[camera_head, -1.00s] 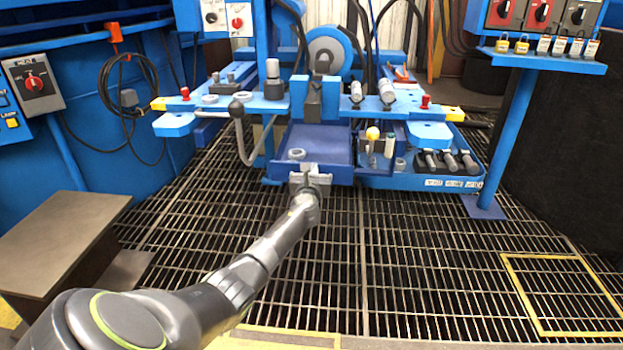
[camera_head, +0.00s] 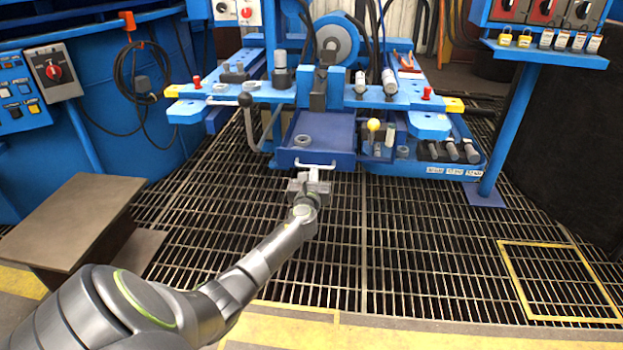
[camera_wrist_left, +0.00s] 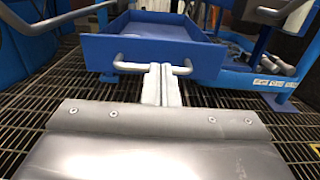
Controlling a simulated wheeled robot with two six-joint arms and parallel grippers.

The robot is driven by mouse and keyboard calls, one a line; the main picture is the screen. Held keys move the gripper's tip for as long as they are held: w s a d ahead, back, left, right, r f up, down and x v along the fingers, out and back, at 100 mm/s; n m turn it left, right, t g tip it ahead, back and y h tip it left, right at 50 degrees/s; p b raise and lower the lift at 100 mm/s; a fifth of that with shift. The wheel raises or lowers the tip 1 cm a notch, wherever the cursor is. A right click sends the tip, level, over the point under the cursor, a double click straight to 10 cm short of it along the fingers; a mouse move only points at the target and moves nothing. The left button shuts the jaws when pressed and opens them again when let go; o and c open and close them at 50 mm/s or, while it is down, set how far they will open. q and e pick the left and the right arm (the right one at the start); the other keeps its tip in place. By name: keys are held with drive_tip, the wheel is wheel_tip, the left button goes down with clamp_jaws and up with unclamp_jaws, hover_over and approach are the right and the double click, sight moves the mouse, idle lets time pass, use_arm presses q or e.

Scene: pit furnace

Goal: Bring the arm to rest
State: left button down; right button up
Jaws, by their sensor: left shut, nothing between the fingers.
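My left arm reaches in from the lower left in the head view. Its gripper (camera_head: 314,177) is shut and empty, just in front of the blue drawer (camera_head: 318,158) of the blue machine. In the left wrist view, the closed fingers (camera_wrist_left: 161,84) point at the drawer's light metal handle (camera_wrist_left: 150,67). The fingertips overlap the handle in that picture, and I cannot tell whether they touch it. The drawer stands out from the machine, with a grey ring (camera_head: 302,140) inside it. My right gripper is not in view.
A brown step (camera_head: 75,222) stands on the left by blue control boxes. A blue post (camera_head: 508,140) with padlocks and switches stands on the right. The metal grating floor (camera_head: 420,250) is clear, with a yellow-marked frame (camera_head: 560,280) at the lower right.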

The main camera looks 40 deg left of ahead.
use_arm(q)
drive_tip(key=p+v, duration=0.1)
drive_tip(key=v, duration=0.3)
drive_tip(key=shift+s+d, duration=0.15)
drive_tip(key=shift+s, duration=0.05)
